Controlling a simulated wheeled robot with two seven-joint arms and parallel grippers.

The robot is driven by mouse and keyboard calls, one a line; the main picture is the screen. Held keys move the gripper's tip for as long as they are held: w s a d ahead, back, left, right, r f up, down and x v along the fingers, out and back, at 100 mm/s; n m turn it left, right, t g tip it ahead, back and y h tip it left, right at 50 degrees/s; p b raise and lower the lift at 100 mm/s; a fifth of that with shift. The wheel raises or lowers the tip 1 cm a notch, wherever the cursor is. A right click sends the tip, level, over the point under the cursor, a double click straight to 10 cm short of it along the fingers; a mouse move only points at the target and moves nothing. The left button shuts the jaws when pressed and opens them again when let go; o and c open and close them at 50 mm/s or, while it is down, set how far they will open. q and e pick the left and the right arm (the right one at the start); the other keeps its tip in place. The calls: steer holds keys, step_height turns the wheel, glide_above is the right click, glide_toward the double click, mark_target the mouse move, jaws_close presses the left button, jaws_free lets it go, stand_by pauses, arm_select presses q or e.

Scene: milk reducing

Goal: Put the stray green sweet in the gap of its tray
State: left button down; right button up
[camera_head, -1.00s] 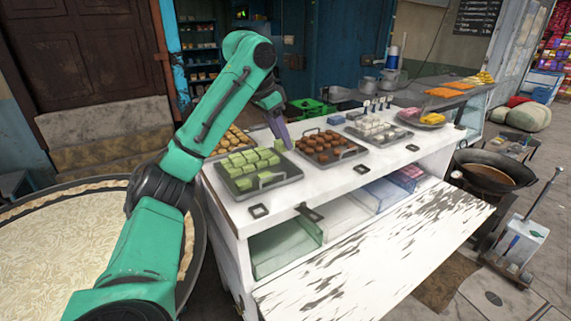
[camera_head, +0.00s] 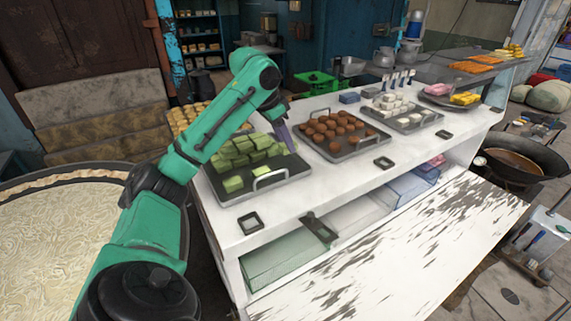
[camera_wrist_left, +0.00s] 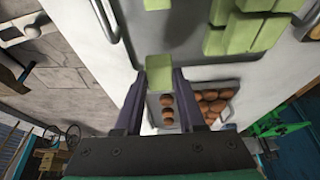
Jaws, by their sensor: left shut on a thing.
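My left gripper (camera_head: 288,142) is over the far right part of the green sweets' tray (camera_head: 230,200) in the head view. In the left wrist view the left gripper (camera_wrist_left: 160,82) is shut on a pale green sweet (camera_wrist_left: 159,67), which sits between its fingertips. Beyond it, the grey tray (camera_wrist_left: 180,48) holds a block of green sweets (camera_wrist_left: 240,28) at the right and one sweet (camera_wrist_left: 157,4) at the top. Bare tray shows between them. The held sweet cannot be made out in the head view. My right gripper is not in view.
A tray of brown balls (camera_head: 355,148) stands just right of the green tray. A tray of white sweets (camera_head: 418,124) is farther right. The green tray has a raised metal handle (camera_head: 269,178) at its front.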

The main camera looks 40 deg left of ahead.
mark_target(285, 155)
arm_select(q)
steer(key=f, duration=0.5)
steer(key=shift+w+a+f, duration=0.15)
steer(key=shift+w+a, duration=0.2)
steer(key=shift+a, duration=0.05)
steer(key=shift+s+d+f, duration=0.15)
steer(key=shift+f, duration=0.15)
steer(key=shift+s+d+r, duration=0.1)
steer(key=shift+d, duration=0.05)
steer(key=c, duration=0.5)
jaws_free()
steer(key=shift+f, duration=0.25)
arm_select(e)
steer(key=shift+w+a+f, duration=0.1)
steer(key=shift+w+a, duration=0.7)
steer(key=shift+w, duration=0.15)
arm_select(q)
steer(key=shift+r, duration=0.1)
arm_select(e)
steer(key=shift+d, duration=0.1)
